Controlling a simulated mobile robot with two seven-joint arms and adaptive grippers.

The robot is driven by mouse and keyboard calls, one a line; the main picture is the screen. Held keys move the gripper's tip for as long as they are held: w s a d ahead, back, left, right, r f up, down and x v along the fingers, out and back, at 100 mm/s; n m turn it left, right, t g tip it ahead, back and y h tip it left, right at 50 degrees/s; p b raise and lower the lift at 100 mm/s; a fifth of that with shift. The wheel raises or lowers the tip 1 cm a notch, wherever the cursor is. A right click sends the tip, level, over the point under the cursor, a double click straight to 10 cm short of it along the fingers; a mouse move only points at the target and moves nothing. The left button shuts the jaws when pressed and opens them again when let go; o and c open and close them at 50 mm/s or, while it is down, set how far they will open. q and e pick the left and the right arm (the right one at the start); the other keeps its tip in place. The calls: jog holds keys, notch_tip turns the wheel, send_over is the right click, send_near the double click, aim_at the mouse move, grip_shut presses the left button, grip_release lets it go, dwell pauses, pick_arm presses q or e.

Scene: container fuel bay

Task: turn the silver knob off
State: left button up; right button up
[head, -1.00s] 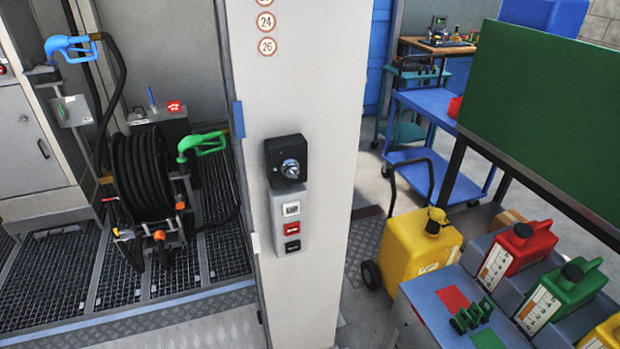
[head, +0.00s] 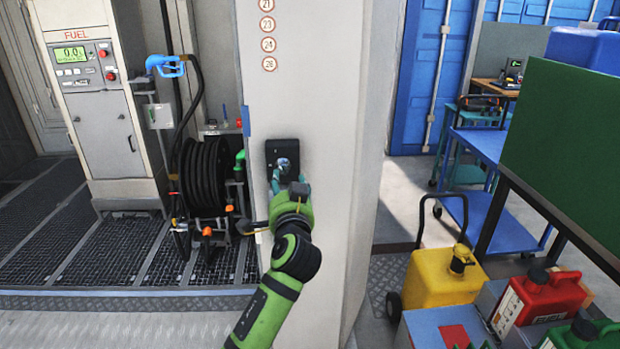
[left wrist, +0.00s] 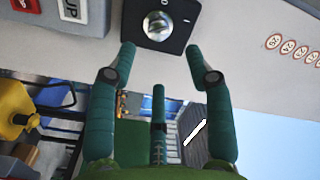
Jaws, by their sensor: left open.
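The silver knob (head: 283,163) sits on a black switch plate (head: 271,151) on the pale pillar. In the left wrist view the knob (left wrist: 157,25) shows at the top middle on its black plate (left wrist: 183,10). My left gripper (head: 291,184) is just in front of the plate, partly covering its lower part. In the left wrist view its teal fingers (left wrist: 161,62) are spread wide, with the knob beyond and between their tips, apart from both. My right gripper does not show.
The pale pillar (head: 345,130) carries round number labels. A black hose reel (head: 205,177) and a fuel pump (head: 97,110) stand to the left. A yellow canister (head: 430,278) and a blue cart (head: 480,148) stand to the right.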

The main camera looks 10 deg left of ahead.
aim_at(283, 170)
pick_arm(q)
jog(key=x, duration=0.2)
jog(key=p+x, duration=0.1)
jog(key=x, duration=0.3)
jog(key=shift+s+a+p, duration=0.1)
jog(key=shift+a+p, duration=0.15)
jog(key=shift+p, duration=0.1)
jog(key=shift+x, duration=0.8)
jog(key=shift+f, duration=0.25)
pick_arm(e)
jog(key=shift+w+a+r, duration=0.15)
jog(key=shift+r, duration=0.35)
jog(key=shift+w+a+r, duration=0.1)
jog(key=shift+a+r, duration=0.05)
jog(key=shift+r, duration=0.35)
pick_arm(q)
grip_shut()
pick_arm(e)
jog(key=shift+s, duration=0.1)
